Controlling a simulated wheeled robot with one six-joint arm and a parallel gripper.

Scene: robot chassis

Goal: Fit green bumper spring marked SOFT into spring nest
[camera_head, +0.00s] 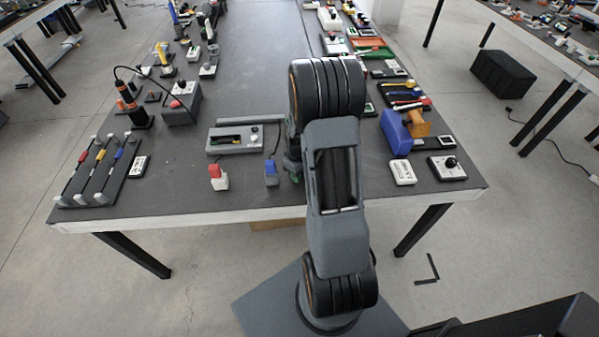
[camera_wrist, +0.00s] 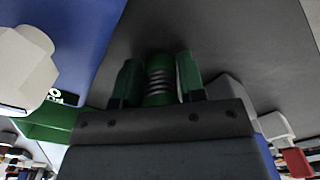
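In the wrist view, the green bumper spring (camera_wrist: 159,82), with pale metal coils showing, stands between the two dark green fingers of my gripper (camera_wrist: 160,85). In the head view, my own arm covers most of the gripper; a bit of green (camera_head: 292,165) shows at the arm's left edge, over the dark table (camera_head: 240,95). I cannot make out the spring nest in either view; it may be hidden behind my arm.
Left of the arm are a grey tray (camera_head: 235,139), a red-and-white block (camera_head: 218,177) and a blue-and-grey block (camera_head: 271,173). Right of it are a blue block (camera_head: 396,133), a white box (camera_head: 402,172) and a knobbed box (camera_head: 447,168).

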